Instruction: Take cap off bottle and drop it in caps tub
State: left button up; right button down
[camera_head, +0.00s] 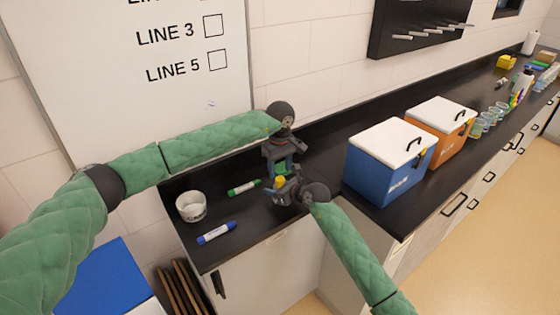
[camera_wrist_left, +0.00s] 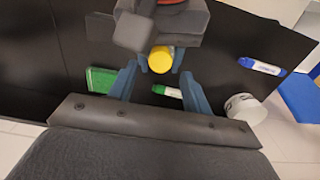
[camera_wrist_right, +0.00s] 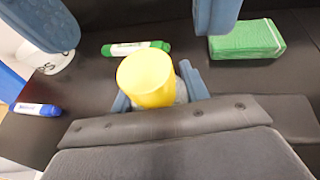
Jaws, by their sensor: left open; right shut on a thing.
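My right gripper (camera_head: 284,190) is shut on a bottle (camera_wrist_right: 181,92), whose pale body is mostly hidden by the yellow cap (camera_wrist_right: 146,78) on its top. The cap also shows in the left wrist view (camera_wrist_left: 160,59) and in the head view (camera_head: 281,182). My left gripper (camera_wrist_left: 160,84) is open and empty, its blue fingers pointing down on either side of the cap with gaps. A white round tub (camera_head: 190,206) stands at the left of the black counter, apart from both grippers; it also shows in the right wrist view (camera_wrist_right: 50,62).
A green marker (camera_head: 244,187) and a blue marker (camera_head: 216,233) lie between tub and grippers and near the front edge. A green block (camera_wrist_right: 246,40) lies behind the grippers. Blue (camera_head: 385,165) and orange (camera_head: 436,130) coolers with white lids stand to the right.

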aim_at(280, 179)
pick_arm(q)
jog(key=shift+f, duration=1.9)
jog(key=c, duration=1)
jog(key=n, duration=0.3)
jog(key=shift+c, duration=0.2)
jog(key=o, duration=1.1)
